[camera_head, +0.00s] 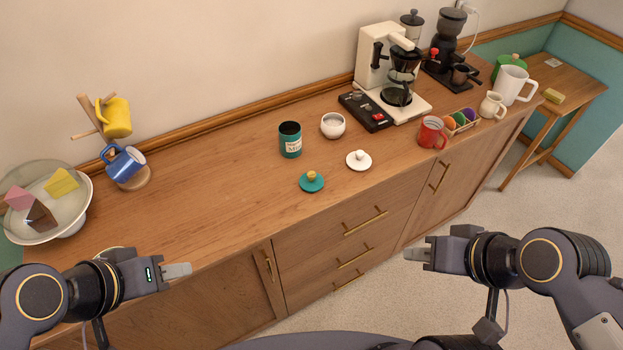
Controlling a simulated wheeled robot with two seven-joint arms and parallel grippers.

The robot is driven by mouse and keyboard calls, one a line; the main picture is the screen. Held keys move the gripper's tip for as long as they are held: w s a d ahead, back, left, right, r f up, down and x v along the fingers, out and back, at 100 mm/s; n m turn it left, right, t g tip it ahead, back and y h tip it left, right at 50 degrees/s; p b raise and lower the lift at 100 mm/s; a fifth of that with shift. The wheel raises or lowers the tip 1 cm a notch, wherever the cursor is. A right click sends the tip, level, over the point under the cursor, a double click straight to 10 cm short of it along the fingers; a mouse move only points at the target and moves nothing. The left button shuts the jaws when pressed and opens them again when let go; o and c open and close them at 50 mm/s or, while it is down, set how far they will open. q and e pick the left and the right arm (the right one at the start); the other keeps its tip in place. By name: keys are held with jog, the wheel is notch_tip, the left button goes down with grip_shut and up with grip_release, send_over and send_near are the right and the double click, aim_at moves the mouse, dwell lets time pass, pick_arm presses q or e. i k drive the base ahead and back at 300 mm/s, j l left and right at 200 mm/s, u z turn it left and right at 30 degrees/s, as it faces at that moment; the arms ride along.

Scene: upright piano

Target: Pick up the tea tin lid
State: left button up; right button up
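The tea tin lid (312,184), a teal disc with a gold knob, lies knob up on the wooden counter near its front edge. The teal tea tin (290,141) with a pale label stands uncovered just behind it. My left gripper (180,271) is near the counter's front edge, left of the lid and apart from it. My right gripper (418,256) is in front of the cabinet, to the right of the lid. Both touch nothing that I can see. Their fingers are seen from the side, so any gap is hidden.
A white lid (358,163) lies right of the teal lid, with a white bowl (333,126) behind. A coffee machine (372,60), scale (366,114) and red mug (431,134) stand right. A mug tree (134,180) and cake stand (80,215) stand left. The counter (215,185) between is clear.

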aim_at(310, 182)
jog(key=l+u, duration=0.15)
jog(key=u, duration=1.15)
jog(key=k+l+u, duration=0.1)
jog(key=l+u, duration=0.25)
jog(key=k+l+u, duration=0.1)
jog(key=l+u, duration=0.25)
jog(key=k+l+u, duration=0.15)
jog(key=l+u, duration=0.2)
jog(key=k+l+u, duration=0.15)
jog(key=k+l, duration=0.35)
jog(key=l, duration=0.1)
